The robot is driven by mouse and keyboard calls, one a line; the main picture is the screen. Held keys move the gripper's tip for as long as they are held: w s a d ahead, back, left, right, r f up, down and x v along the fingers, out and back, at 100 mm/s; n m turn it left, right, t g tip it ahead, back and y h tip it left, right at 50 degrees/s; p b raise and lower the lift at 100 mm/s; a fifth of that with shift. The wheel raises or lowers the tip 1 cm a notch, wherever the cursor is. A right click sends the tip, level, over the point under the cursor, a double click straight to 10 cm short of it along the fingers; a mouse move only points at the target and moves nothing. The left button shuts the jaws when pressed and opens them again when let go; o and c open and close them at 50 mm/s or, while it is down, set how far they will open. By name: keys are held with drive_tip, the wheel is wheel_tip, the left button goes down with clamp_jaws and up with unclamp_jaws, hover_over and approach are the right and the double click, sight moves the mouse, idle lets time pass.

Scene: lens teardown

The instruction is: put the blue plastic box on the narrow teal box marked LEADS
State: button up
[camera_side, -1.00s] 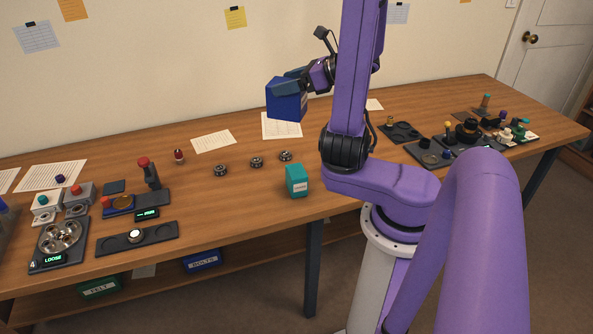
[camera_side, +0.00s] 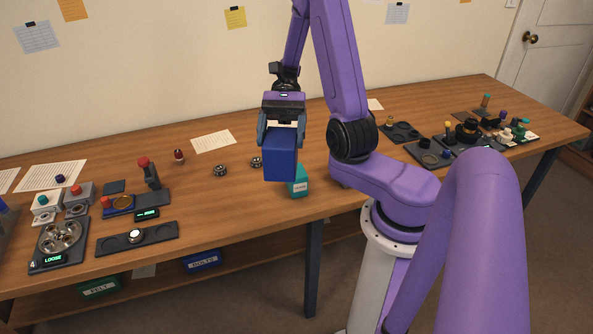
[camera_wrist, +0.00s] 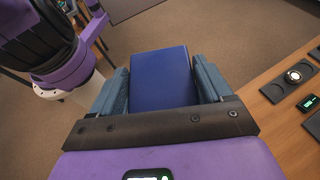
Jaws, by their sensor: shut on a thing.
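The blue plastic box (camera_side: 280,160) is held between the fingers of my gripper (camera_side: 281,130), above the table. In the side view it hangs in front of the teal box (camera_side: 298,186) and covers its upper left part. The teal box stands upright near the front edge of the table, with a pale label on its front that is too small to read. In the wrist view the blue box (camera_wrist: 162,78) fills the space between both fingers of my gripper (camera_wrist: 161,88). The teal box does not show there.
Small dark ring-shaped parts (camera_side: 220,170) lie behind and left of the teal box. A dark tray with a round part (camera_side: 137,237) and a red-knobbed stand (camera_side: 150,175) are further left. Several trays and parts (camera_side: 466,132) are at the right. The table's front edge is close.

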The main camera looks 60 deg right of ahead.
drive_tip(key=s+d+r+n+g+h, duration=0.1)
drive_tip(key=s+d+n+g+h, duration=0.25)
drive_tip(key=n+h, duration=0.5)
drive_tip(key=s+d+n+g+h, duration=0.3)
drive_tip(key=n+g+h, duration=0.2)
drive_tip(key=n+h, duration=0.35)
drive_tip(key=w+d+r+n+t+h, duration=0.5)
drive_tip(key=w+r+n+t+h, duration=0.35)
drive_tip(key=n+t, duration=0.55)
drive_tip(key=shift+n+g+h, duration=0.45)
drive_tip(key=shift+n, duration=0.05)
wheel_tip(320, 180, down, 20)
drive_tip(key=shift+r, duration=0.25)
drive_tip(key=shift+s, duration=0.1)
drive_tip(key=o, duration=1.1)
drive_tip(key=shift+f, duration=0.1)
drive_tip(key=shift+o, duration=0.2)
